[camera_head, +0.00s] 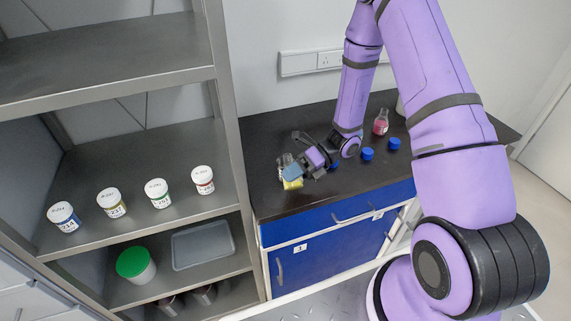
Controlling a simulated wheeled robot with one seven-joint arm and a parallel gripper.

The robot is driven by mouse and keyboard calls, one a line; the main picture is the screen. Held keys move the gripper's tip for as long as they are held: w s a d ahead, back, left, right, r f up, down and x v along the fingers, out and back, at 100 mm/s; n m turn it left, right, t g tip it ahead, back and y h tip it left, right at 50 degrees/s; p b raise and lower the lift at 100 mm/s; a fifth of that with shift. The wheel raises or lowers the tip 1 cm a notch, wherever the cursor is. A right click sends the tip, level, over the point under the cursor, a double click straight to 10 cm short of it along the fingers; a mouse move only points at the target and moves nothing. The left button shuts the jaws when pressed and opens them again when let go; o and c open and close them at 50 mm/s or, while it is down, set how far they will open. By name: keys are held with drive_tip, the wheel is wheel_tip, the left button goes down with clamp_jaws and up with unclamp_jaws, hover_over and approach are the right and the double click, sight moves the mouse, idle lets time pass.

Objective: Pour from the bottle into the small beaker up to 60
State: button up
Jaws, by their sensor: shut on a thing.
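My gripper (297,165) is over the left part of the dark worktop. It is shut on a small glass vessel, probably the bottle, which is mostly hidden by the gripper. Clear glass (284,160) shows at the gripper's left side. Yellow liquid (292,184) shows just below the gripper. I cannot tell whether this liquid is in the bottle or in the small beaker, nor how far the held vessel is tilted. The beaker's marks are too small to read.
A glass bottle with pink liquid (381,123) stands at the back of the worktop (281,203). Blue caps (367,154) lie near my arm. A steel shelf (130,190) at left holds several labelled jars, a green-lidded tub (136,265) and a grey tray (203,245).

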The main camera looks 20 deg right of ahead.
drive_tip(key=shift+s+r+m+g+y, duration=0.1)
drive_tip(key=shift+r+m+g+y, duration=0.25)
drive_tip(key=shift+m, duration=0.25)
idle(2.0)
drive_tip(key=shift+w+r+m+g+p, duration=0.35)
drive_tip(key=shift+r+m+p, duration=0.15)
drive_tip(key=shift+m, duration=0.2)
idle(1.8)
drive_tip(key=shift+r+m+g+y, duration=0.45)
drive_tip(key=shift+r+m, duration=0.2)
drive_tip(key=shift+m, duration=0.15)
idle(2.1)
